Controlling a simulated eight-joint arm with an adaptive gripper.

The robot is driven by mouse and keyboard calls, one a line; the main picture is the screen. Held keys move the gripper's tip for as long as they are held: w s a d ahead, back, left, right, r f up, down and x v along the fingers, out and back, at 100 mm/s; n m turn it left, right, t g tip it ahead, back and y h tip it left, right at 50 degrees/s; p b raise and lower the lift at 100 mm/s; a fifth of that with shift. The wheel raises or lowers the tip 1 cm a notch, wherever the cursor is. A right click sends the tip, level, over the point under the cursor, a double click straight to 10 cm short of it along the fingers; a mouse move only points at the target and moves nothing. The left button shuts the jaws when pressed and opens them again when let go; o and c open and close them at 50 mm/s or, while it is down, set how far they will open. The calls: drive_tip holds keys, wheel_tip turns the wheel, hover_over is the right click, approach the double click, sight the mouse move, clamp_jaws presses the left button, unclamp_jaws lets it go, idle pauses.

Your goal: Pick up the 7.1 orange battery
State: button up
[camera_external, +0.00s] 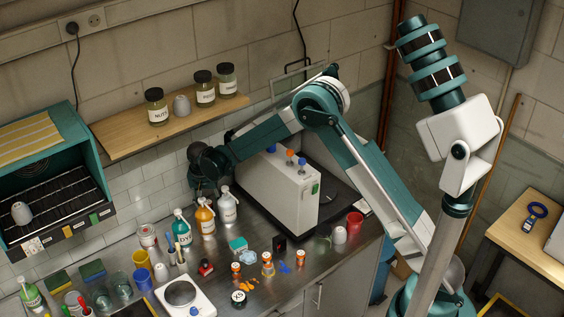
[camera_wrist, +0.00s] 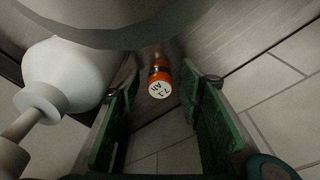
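In the wrist view an orange battery (camera_wrist: 159,82) with a dark band shows its pale end marked "7.1" and "AA" to the camera. It appears between the green-padded fingers of my gripper (camera_wrist: 160,88), with a gap on both sides, so the gripper is open and not closed on it. How far it lies beyond the fingertips is hard to tell. In the external view my gripper (camera_external: 207,178) is a dark shape above the back of the bench, left of the grey-white box. Its fingers are unclear there, and I cannot pick out the 7.1 battery.
A white rounded thing with a narrow neck (camera_wrist: 65,80) is close left of the fingers. In the external view, pump bottles (camera_external: 205,218) stand below my gripper, the grey-white box (camera_external: 280,190) stands to its right, and a wooden shelf (camera_external: 130,140) is on the wall. Small orange-and-white items (camera_external: 267,258) stand nearer the front.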

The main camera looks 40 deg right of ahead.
drive_tip(key=shift+c, duration=0.7)
drive_tip(key=c, duration=0.9)
drive_tip(key=shift+r, duration=0.15)
